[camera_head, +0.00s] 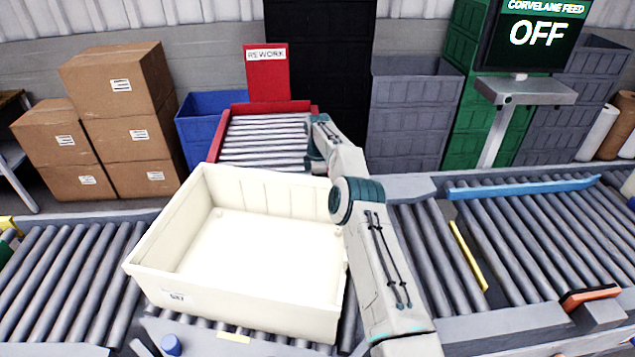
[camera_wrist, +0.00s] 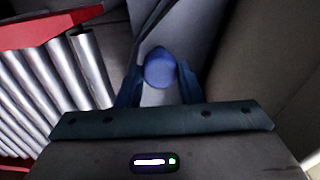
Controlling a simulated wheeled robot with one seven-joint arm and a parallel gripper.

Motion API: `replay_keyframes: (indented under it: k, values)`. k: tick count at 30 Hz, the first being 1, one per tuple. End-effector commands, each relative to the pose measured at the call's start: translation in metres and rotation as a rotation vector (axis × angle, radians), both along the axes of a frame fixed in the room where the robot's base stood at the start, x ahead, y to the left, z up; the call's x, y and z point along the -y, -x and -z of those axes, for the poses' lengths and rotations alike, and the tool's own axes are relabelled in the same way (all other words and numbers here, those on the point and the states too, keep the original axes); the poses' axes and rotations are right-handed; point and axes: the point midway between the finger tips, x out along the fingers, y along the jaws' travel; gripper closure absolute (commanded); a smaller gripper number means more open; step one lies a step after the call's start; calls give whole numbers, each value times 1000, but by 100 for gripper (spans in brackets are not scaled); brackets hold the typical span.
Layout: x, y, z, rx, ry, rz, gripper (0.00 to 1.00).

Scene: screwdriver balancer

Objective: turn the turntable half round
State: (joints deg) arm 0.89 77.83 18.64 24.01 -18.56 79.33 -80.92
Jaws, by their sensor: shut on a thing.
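A white crate (camera_head: 250,245), empty, sits on the roller section in the middle of the line. The turntable's rollers (camera_head: 205,328) show only in a strip below the crate's front wall; the crate hides the rest. A blue knob (camera_head: 171,345) stands near the front edge, at lower left of the crate. In the wrist view, my gripper (camera_wrist: 158,82) has its two dark blue fingers closed on a round blue knob (camera_wrist: 160,68). In the head view my arm reaches past the crate's right side to its far corner, and the fingertips are hidden there.
A red-framed rework lane (camera_head: 265,140) with rollers lies behind the crate, also at left in the wrist view (camera_wrist: 55,85). Roller conveyors run left (camera_head: 70,270) and right (camera_head: 520,235). A blue rail (camera_head: 525,187) lies on the right. The feed screen (camera_head: 538,35) reads OFF.

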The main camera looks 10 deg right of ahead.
Motion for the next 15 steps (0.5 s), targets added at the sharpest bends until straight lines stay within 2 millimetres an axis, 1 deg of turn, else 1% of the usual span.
replay_keyframes:
  k: [8,9,11,15]
  values:
    - [-1,0,0,-2,-2,-2,100]
    - [-1,0,0,-2,-2,-2,61]
    - [-1,0,0,-2,-2,-2,45]
    - [-1,0,0,-1,-1,-1,45]
